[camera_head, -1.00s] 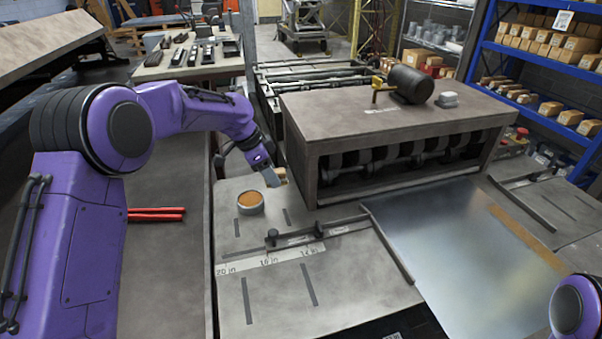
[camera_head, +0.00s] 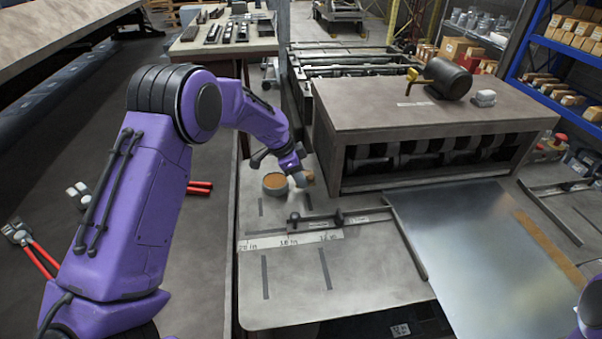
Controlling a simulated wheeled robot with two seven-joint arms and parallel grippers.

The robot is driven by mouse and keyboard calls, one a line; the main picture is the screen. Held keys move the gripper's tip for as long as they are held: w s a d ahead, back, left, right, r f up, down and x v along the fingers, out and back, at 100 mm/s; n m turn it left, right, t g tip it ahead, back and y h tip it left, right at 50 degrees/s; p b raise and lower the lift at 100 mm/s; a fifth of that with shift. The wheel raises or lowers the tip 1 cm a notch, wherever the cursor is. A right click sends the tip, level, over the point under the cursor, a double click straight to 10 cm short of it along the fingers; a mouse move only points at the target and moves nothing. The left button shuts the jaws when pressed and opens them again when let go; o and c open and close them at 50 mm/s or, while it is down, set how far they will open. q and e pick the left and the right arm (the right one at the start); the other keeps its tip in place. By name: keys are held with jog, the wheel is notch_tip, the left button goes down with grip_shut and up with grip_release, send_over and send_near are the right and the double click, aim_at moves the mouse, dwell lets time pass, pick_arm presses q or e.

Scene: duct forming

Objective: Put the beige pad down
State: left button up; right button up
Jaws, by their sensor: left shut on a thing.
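My left gripper (camera_head: 301,179) is low over the left part of the grey machine table, pointing down. It is shut on the beige pad (camera_head: 310,177), of which only a small tan part shows at the fingertips. The fingers hide the rest, and I cannot tell whether the pad touches the table. A round tin with orange-brown contents (camera_head: 275,183) stands just left of the gripper. My right gripper is out of view; only a piece of my right arm shows at the lower right edge.
The table's ruler strip (camera_head: 290,241) and a dark stop bar (camera_head: 340,219) lie in front of the gripper. A large boxy machine (camera_head: 430,121) stands to the right, with a shiny metal sheet (camera_head: 480,245) before it.

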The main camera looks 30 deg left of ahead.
aim_at(304, 171)
pick_arm(q)
jog(key=o, duration=0.7)
jog(key=w+f, duration=0.3)
jog(key=shift+w, duration=0.25)
jog(key=shift+o, duration=1.2)
jog(key=shift+w+r, duration=0.1)
jog(key=shift+s+d+r, duration=0.1)
jog(key=shift+s+r, duration=0.05)
jog(key=shift+s, duration=0.1)
jog(key=shift+s+r, duration=0.25)
jog(key=shift+s, duration=0.05)
jog(key=shift+w, duration=0.1)
jog(key=shift+w+a+r, duration=0.15)
jog(key=shift+a+r, duration=0.1)
jog(key=shift+a, duration=0.05)
jog(key=b+v, duration=0.2)
jog(key=v, duration=0.9)
jog(key=shift+r, duration=0.15)
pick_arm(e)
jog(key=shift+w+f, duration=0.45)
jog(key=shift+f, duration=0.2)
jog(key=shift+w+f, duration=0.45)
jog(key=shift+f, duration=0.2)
